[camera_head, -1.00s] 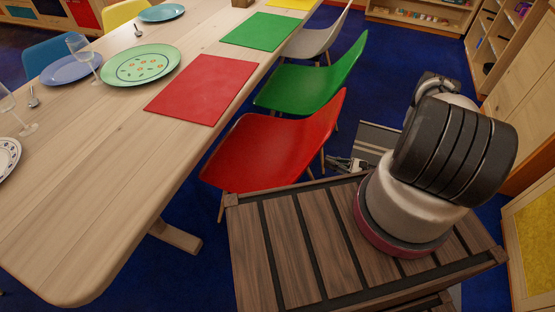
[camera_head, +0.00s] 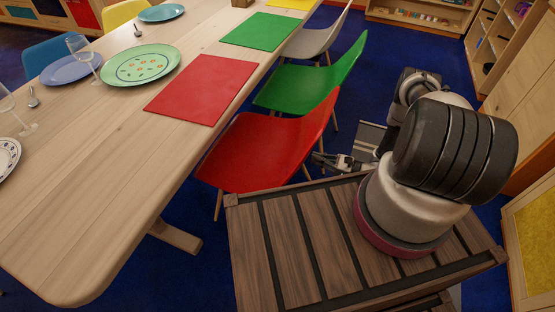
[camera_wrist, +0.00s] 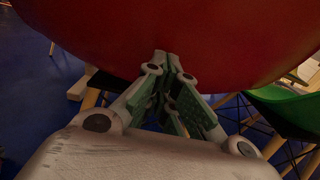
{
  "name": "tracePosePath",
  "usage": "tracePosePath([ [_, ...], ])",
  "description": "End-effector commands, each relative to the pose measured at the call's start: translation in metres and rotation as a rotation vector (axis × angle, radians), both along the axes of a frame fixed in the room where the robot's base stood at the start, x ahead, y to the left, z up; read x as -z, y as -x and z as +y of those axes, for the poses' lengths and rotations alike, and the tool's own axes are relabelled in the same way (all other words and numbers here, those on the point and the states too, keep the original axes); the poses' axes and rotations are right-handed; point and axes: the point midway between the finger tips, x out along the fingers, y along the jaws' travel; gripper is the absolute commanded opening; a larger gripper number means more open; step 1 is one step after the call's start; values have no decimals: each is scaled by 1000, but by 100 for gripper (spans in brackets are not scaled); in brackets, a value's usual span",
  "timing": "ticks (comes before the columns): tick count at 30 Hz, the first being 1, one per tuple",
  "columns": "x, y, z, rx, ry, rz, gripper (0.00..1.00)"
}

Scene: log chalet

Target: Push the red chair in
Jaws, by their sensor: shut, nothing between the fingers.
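The red chair (camera_head: 262,150) stands at the right side of the wooden table (camera_head: 110,150), its seat front near the table edge and its backrest toward my arm. My gripper (camera_head: 318,158) is low behind the backrest, with its fingers pointing at the chair. In the wrist view the red chair shell (camera_wrist: 180,30) fills the top, and my gripper (camera_wrist: 170,58) is shut and empty with its fingertips at the shell's lower part. They look to be touching it or very close; I cannot tell which.
A green chair (camera_head: 315,85) stands just beyond the red one, and a white chair (camera_head: 315,42) farther back. A red placemat (camera_head: 200,90) and a green plate (camera_head: 140,65) lie on the table. Wooden cabinets (camera_head: 520,100) line the right side. Blue floor shows between.

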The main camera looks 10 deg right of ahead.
Motion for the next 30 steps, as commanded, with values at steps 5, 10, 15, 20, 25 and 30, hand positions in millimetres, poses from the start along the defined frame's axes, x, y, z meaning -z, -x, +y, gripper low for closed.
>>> tracePosePath([
  [5,0,-7,10,-1,0,0,0],
  [10,0,-12,18,-1,-1,-1,0],
  [15,0,-18,27,-2,-1,-1,0],
  [20,0,-23,35,-2,-1,-1,0],
  [25,0,-29,43,-1,0,-1,0],
  [30,0,-35,52,-1,0,-1,0],
])
